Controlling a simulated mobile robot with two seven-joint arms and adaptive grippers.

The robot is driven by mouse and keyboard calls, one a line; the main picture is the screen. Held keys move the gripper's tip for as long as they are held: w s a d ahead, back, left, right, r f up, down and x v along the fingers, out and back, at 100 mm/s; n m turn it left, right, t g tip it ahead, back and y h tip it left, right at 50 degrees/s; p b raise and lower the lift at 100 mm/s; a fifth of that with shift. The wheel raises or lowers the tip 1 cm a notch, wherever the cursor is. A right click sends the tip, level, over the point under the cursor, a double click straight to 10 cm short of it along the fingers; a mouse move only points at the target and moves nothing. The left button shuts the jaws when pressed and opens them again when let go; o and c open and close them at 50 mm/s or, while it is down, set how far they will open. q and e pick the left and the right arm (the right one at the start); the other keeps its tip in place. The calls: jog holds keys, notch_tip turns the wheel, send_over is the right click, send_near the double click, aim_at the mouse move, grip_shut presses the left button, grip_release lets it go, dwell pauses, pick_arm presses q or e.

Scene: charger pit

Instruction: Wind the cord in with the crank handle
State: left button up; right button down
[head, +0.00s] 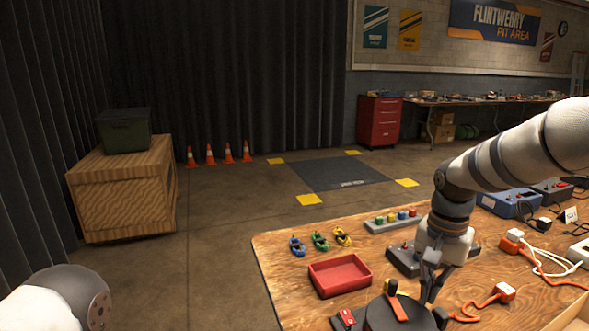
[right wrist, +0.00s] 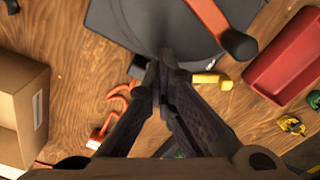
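A dark round cord reel (head: 385,318) stands at the table's front edge, cut by the bottom of the head view. An orange crank handle (head: 396,303) rises from its top; it also shows in the right wrist view (right wrist: 238,43). My left gripper is out of view.
A red tray (head: 340,275), small toy cars (head: 320,240) and a strip of coloured buttons (head: 392,219) lie behind the reel. A cardboard box (right wrist: 20,115) stands beside it. White and orange cables (head: 545,257) and a blue case (head: 507,203) crowd the right.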

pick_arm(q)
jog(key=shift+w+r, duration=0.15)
pick_arm(e)
jog(key=shift+s+d, duration=0.2)
jog(key=shift+d, duration=0.65)
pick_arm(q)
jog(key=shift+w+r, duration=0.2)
pick_arm(e)
jog(key=shift+s+d, duration=0.25)
jog(key=shift+d, duration=1.05)
jog(key=shift+s+d+p, duration=0.15)
jog(key=shift+d, duration=0.55)
jog(key=shift+s+d+p, duration=0.1)
jog(key=shift+d+p, duration=0.05)
jog(key=shift+d, duration=0.5)
jog(key=c, duration=0.6)
grip_release()
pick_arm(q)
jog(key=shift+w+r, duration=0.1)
